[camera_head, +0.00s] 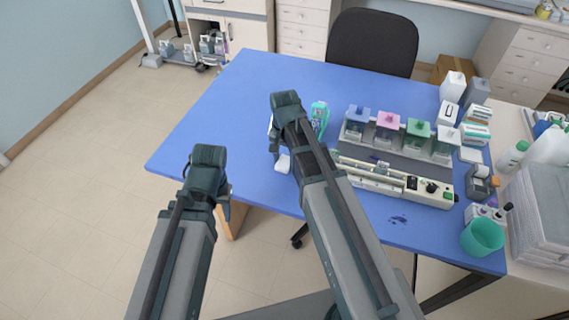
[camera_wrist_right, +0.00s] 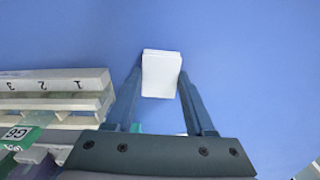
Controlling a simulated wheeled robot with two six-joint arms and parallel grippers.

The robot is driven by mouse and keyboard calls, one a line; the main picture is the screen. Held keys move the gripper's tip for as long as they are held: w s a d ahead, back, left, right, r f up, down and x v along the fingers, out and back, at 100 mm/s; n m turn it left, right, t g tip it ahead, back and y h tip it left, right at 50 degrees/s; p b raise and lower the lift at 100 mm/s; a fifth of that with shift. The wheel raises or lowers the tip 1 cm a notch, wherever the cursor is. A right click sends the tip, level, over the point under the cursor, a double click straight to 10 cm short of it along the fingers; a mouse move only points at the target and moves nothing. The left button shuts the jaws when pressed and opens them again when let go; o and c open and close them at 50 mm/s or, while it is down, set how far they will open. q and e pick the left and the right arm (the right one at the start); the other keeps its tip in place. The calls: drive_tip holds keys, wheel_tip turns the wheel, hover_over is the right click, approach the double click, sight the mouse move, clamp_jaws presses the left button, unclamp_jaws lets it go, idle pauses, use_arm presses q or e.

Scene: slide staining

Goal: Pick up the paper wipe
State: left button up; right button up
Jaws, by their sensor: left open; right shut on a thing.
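The paper wipe (camera_wrist_right: 161,76) is a small white folded pad between the two fingers of my right gripper (camera_wrist_right: 157,88) in the right wrist view. The fingers touch its sides, and the gripper is shut on it. In the head view the white paper wipe (camera_head: 283,164) shows just below the right wrist, left of the slide rack. I cannot tell whether it touches the table. My right arm hides part of the area around it. My left gripper (camera_head: 223,203) is open, near the table's front left edge, apart from the wipe and mostly hidden by its own arm.
A white numbered rack (camera_wrist_right: 55,82) stands close beside the right gripper. Staining jars (camera_head: 387,121) with coloured lids stand behind the rack. A green item (camera_head: 319,113) is just right of my right wrist. A teal cup (camera_head: 482,236) stands front right. The table's left part (camera_head: 230,110) is clear.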

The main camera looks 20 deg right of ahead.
sight(284, 162)
drive_tip(key=shift+c, duration=0.8)
drive_tip(key=shift+r, duration=0.1)
drive_tip(key=shift+r+p, duration=0.9)
drive_tip(key=shift+p, duration=0.05)
wheel_tip(284, 162, up, 2)
drive_tip(key=shift+r+p, duration=0.1)
drive_tip(key=shift+p, duration=0.95)
drive_tip(key=w+a, duration=0.1)
drive_tip(key=a, duration=0.4)
drive_tip(key=w+a, duration=0.2)
drive_tip(key=a, duration=0.3)
drive_tip(key=w+a+p, duration=0.1)
drive_tip(key=a, duration=0.4)
drive_tip(key=shift+w+a+r, duration=0.15)
drive_tip(key=shift+w+r, duration=0.2)
drive_tip(key=shift+r, duration=0.05)
